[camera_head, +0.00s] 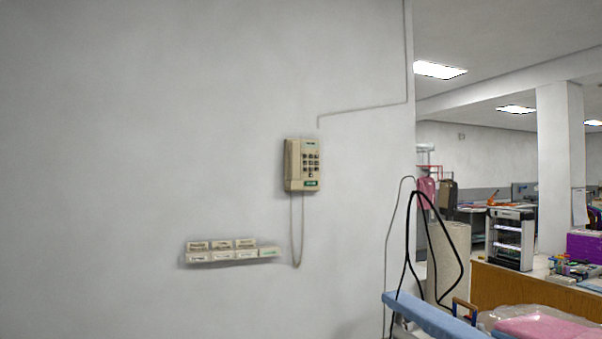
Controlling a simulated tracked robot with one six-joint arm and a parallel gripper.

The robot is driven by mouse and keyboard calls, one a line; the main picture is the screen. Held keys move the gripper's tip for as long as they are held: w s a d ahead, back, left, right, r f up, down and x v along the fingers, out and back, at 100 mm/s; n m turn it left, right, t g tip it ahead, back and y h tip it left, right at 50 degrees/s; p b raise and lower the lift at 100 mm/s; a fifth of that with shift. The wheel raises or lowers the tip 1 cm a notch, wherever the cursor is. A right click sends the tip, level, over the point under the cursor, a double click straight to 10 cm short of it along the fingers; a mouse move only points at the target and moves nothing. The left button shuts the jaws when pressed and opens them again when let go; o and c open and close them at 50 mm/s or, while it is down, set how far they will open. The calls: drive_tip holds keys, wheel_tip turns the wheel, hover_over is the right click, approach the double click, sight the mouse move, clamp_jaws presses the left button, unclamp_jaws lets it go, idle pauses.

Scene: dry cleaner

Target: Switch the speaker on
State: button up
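I cannot make out a thing that is clearly a speaker in the head camera view. A beige wall telephone (303,165) with a dark keypad hangs on the grey wall, its cord looping down below it. A black and silver upright unit (510,238) stands in the right background; I cannot tell what it is. My gripper is not in view.
A small wall rack of labelled boxes (222,256) is left of the phone cord. At the lower right are a blue padded board (435,316), black hanging cables (410,232), pink wrapped cloth (545,328) and a wooden counter (530,290). A pillar (560,150) stands behind.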

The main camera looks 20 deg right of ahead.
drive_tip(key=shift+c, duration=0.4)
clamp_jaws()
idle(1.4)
